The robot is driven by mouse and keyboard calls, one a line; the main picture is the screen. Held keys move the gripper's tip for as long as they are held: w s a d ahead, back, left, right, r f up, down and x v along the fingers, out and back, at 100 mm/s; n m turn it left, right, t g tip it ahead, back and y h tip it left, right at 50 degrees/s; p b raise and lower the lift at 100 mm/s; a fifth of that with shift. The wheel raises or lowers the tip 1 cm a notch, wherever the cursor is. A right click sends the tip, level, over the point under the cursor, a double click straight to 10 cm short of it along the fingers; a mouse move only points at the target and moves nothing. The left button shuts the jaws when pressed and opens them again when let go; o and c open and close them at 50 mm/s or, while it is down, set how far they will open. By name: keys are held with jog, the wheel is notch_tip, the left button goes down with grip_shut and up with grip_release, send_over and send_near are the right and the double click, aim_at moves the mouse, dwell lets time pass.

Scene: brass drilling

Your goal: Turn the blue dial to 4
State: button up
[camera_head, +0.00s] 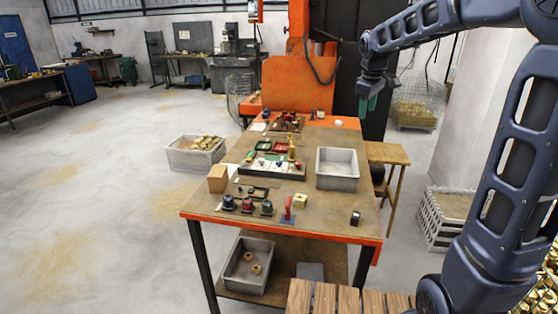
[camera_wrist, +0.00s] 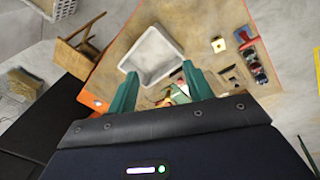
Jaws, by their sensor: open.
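The blue dial (camera_head: 229,202) is the leftmost of three knobs in a row near the front left of the workbench in the head view. A red knob (camera_head: 248,205) and a dark knob (camera_head: 267,208) stand to its right. The dial's pointer and numbers are too small to read. The row of knobs (camera_wrist: 256,66) shows small at the right of the wrist view. My gripper (camera_head: 367,106) hangs high above the back right of the bench, far from the dial. Its teal fingers (camera_wrist: 158,70) are apart with nothing held between them.
The workbench (camera_head: 330,215) also carries a grey bin (camera_head: 337,168), a cardboard box (camera_head: 218,178), a red lever (camera_head: 288,206), a yellowish block (camera_head: 300,201) and a small dark item (camera_head: 355,217). Trays of small parts fill the middle back. The front right top is mostly clear.

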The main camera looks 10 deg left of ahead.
jog(key=w+a+f+n, duration=0.3)
jog(key=w+a, duration=0.5)
jog(key=a, duration=0.1)
jog(key=n+g, duration=0.3)
jog(key=n, duration=0.6)
send_over(279, 161)
notch_tip(279, 161, down, 21)
notch_tip(279, 161, down, 10)
jog(key=shift+f, duration=0.15)
jog(key=shift+c, duration=0.4)
jog(key=c, duration=0.9)
